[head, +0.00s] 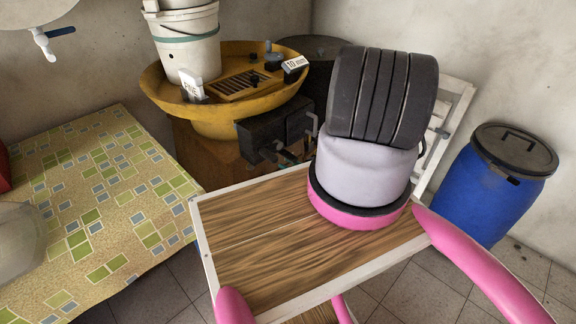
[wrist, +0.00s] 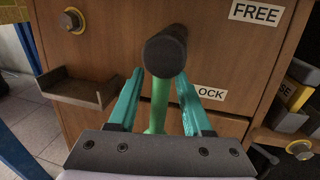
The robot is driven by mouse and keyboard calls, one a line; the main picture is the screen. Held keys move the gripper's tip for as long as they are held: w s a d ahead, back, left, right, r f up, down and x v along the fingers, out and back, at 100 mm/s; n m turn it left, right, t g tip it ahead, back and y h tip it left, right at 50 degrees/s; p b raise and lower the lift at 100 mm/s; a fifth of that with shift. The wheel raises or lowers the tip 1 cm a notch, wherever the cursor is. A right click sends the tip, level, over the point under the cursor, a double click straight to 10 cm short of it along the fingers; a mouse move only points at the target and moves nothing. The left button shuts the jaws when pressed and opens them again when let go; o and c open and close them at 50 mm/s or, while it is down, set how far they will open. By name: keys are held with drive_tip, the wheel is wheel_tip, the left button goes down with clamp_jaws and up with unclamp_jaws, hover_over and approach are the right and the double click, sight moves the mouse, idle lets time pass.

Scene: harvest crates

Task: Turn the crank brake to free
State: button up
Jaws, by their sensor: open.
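In the wrist view a brake lever with a black round knob (wrist: 165,50) and a green shaft (wrist: 158,112) stands out from a brown wooden panel (wrist: 112,32). A FREE label (wrist: 256,12) is at the panel's upper right. A LOCK label (wrist: 211,94), its left part hidden by a finger, is lower, to the right of the shaft. My gripper (wrist: 160,72) is open, with one teal finger on each side of the lever. I cannot tell whether either finger touches it. In the head view my arm hides the gripper, and I cannot make out the lever.
A yellow basin (head: 163,92) with a white bucket (head: 190,52) stands at the back. A cloth-covered table (head: 105,210) is at left, a blue barrel (head: 490,195) at right. In the wrist view a small ledge (wrist: 80,88) juts out left of the lever.

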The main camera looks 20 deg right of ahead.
clamp_jaws()
idle(1.4)
